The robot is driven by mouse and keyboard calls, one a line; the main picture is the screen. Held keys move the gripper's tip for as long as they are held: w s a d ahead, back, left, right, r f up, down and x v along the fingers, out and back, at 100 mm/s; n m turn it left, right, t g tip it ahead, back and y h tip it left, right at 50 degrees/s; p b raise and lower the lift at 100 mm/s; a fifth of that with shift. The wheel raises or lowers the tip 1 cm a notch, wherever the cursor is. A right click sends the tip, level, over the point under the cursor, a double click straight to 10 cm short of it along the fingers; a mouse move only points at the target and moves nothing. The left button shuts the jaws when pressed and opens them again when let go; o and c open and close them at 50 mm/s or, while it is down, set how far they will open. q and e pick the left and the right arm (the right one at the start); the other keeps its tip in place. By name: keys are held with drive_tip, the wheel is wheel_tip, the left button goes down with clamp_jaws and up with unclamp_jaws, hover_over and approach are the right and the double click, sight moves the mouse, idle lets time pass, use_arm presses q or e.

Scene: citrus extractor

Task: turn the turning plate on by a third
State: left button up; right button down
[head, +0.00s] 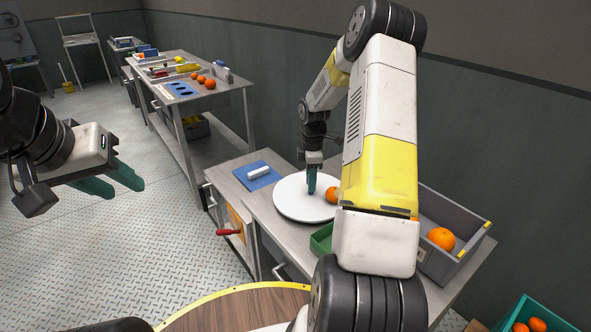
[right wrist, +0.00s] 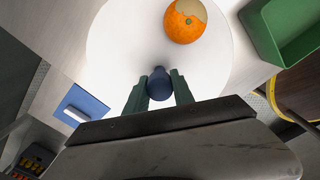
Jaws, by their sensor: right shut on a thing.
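The white round turning plate (head: 290,204) lies on the metal bench in the head view, and it fills the upper middle of the right wrist view (right wrist: 115,50). An orange fruit (head: 332,195) with a pale patch sits on the plate and shows clearly in the right wrist view (right wrist: 186,20). My right gripper (head: 311,190) points down over the plate. In the right wrist view its green fingers (right wrist: 159,88) are shut on a dark blue knob (right wrist: 160,84) on the plate. My left gripper (head: 128,183) hangs over the floor at the left, with its green fingers apart and nothing between them.
A blue mat (head: 258,181) with a white cylinder lies left of the plate. A green tray (head: 321,240) stands close in front of it. A grey bin (head: 455,215) holding an orange stands at the right. My right arm hides part of the bench.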

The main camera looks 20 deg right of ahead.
drive_tip(key=shift+w+d+r+n, duration=0.1)
drive_tip(key=shift+n, duration=0.6)
drive_tip(key=c, duration=1.1)
unclamp_jaws()
drive_tip(key=shift+r, duration=3.85)
drive_tip(key=shift+r, duration=0.1)
